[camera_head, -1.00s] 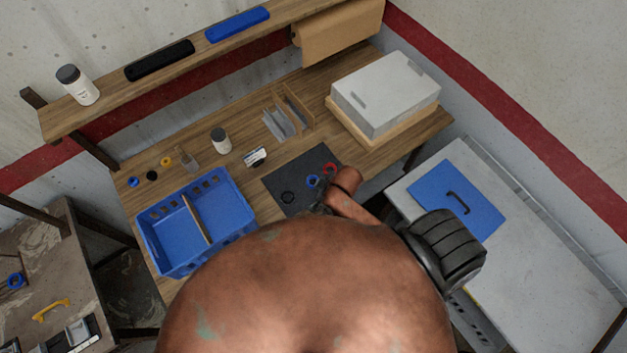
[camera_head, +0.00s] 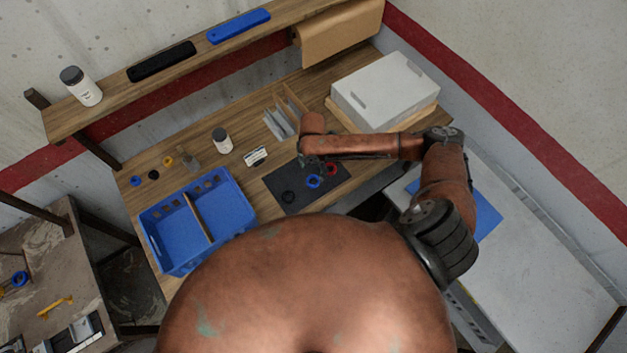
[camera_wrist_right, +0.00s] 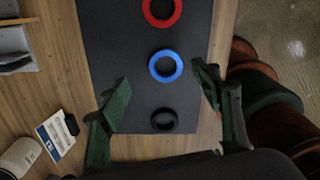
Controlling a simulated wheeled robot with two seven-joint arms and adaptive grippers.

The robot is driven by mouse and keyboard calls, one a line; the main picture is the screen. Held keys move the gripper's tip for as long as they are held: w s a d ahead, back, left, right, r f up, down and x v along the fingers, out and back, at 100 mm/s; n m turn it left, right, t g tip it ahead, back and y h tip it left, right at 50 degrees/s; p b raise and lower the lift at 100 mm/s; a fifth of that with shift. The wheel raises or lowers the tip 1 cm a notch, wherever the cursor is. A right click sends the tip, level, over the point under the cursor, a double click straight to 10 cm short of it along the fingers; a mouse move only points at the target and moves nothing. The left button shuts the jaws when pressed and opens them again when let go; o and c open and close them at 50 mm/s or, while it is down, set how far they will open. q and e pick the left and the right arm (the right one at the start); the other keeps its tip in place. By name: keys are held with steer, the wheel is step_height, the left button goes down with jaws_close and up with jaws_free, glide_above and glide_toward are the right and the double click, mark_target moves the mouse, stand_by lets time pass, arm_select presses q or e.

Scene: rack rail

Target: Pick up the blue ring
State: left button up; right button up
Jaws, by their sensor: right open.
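A blue ring (camera_head: 313,187) lies flat on the dark mat (camera_head: 270,182), between a red ring (camera_head: 331,168) and a black ring (camera_head: 288,197). The right wrist view also shows the blue ring (camera_wrist_right: 166,79), with the red ring (camera_wrist_right: 147,17) above it and the black ring (camera_wrist_right: 164,128) below. My right gripper (camera_head: 309,165) is over the mat, partly hidden by its arm. In the wrist view its open, empty fingers (camera_wrist_right: 161,77) appear either side of the blue ring, apart from it. My left gripper is not in view.
A blue crate (camera_head: 165,262) with a divider stands left of the mat. A white bottle (camera_head: 222,140), a label card (camera_head: 256,156) and upright dividers (camera_head: 279,124) are behind. A grey box (camera_head: 385,88) is at the back right. Another blue ring (camera_head: 135,181) lies far left.

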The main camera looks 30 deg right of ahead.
mark_target(314, 179)
steer(key=f, duration=0.2)
steer(key=f+p, duration=0.1)
steer(key=f, duration=0.2)
steer(key=shift+s+f, duration=0.4)
steer(key=shift+c, duration=0.2)
steer(key=c, duration=1.2)
steer(key=shift+r, duration=0.15)
